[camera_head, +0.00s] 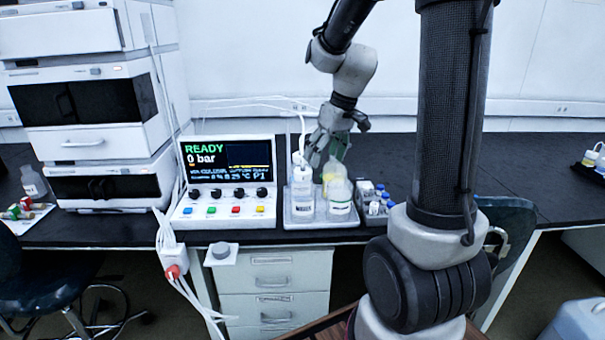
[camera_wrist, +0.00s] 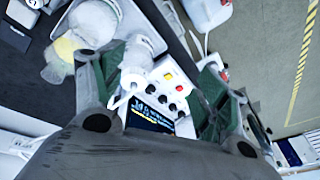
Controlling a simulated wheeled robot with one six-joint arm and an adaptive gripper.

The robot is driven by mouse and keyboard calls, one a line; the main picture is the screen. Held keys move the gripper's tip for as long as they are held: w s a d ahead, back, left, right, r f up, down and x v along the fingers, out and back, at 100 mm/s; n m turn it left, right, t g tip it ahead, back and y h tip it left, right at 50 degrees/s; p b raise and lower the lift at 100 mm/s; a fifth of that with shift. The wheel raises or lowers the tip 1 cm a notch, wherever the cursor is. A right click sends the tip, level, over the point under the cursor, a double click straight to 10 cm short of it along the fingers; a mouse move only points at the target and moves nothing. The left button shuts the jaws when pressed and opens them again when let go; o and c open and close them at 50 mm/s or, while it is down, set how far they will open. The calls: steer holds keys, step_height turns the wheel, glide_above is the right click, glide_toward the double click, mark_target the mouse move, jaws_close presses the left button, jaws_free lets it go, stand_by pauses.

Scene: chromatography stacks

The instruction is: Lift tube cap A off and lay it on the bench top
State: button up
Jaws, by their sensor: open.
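Several clear bottles stand on a grey tray (camera_head: 306,223). The left bottle (camera_head: 302,199) has a white cap (camera_head: 300,158) with a thin tube rising from it; I take this to be tube cap A, though no label is readable. My gripper (camera_head: 326,152) hangs above the tray, just right of that cap, partly in front of the bottles behind. In the wrist view my gripper (camera_wrist: 160,68) is open, its green-padded fingers wide apart. A white cap (camera_wrist: 132,82) and a bottle (camera_wrist: 143,52) show between them, nearer the left finger. I cannot tell if it touches.
The control panel (camera_head: 227,190) reading READY stands left of the tray. A rack of small vials (camera_head: 376,203) is to the right. White tubing runs behind the gripper. The dark bench top (camera_head: 520,178) is clear at right. A chromatography stack (camera_head: 95,110) stands at left.

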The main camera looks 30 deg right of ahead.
mark_target(303, 170)
steer(key=w+d+f+n+t, duration=0.1)
steer(key=w+f+n, duration=0.25)
steer(key=w, duration=0.55)
steer(key=shift+n, duration=0.25)
steer(key=x, duration=0.6)
steer(key=shift+w+a+f, duration=0.1)
steer(key=shift+w+a, duration=0.15)
steer(key=shift+a, duration=0.1)
steer(key=c, duration=1.1)
